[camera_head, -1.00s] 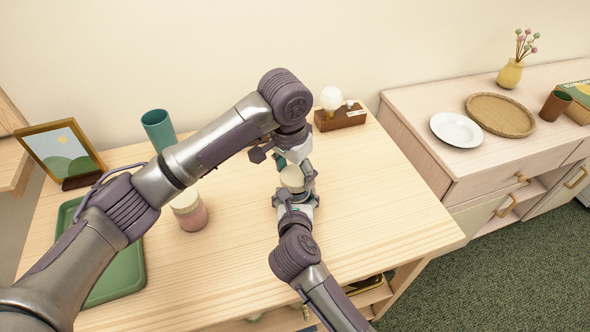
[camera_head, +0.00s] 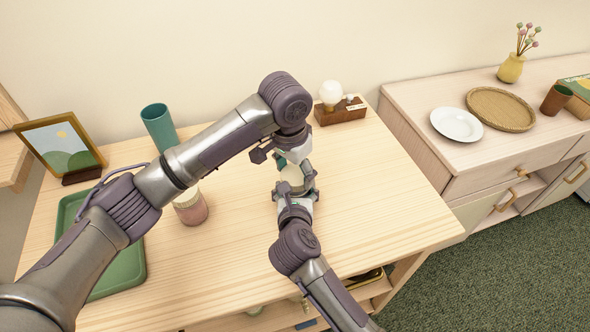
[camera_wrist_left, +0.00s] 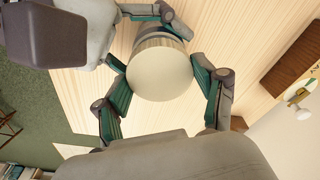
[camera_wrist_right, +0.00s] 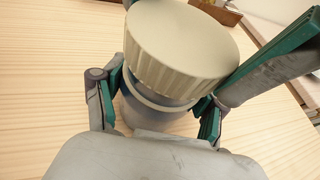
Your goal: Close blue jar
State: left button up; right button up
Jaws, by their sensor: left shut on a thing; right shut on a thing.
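The blue jar (camera_wrist_right: 142,108) stands on the wooden table, with a ridged cream lid (camera_wrist_right: 180,55) on its top. In the right wrist view a pale ring and a strip of blue show just under the lid. My right gripper (camera_wrist_right: 158,105) is shut around the jar's body from the near side. My left gripper (camera_head: 294,172) is above the jar, shut on the lid, with a finger on each side in the left wrist view (camera_wrist_left: 162,88). The lid's top (camera_wrist_left: 160,70) looks flat and round there. I cannot tell how tightly it is seated.
Left of my grippers stand a pink jar (camera_head: 192,211) and a teal cup (camera_head: 158,127). A green tray (camera_head: 125,270) and a picture frame (camera_head: 62,150) are further left. A wooden block with a bulb (camera_head: 341,113) is behind. The table's right part is clear.

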pick_arm(q)
jog(key=shift+f, duration=0.55)
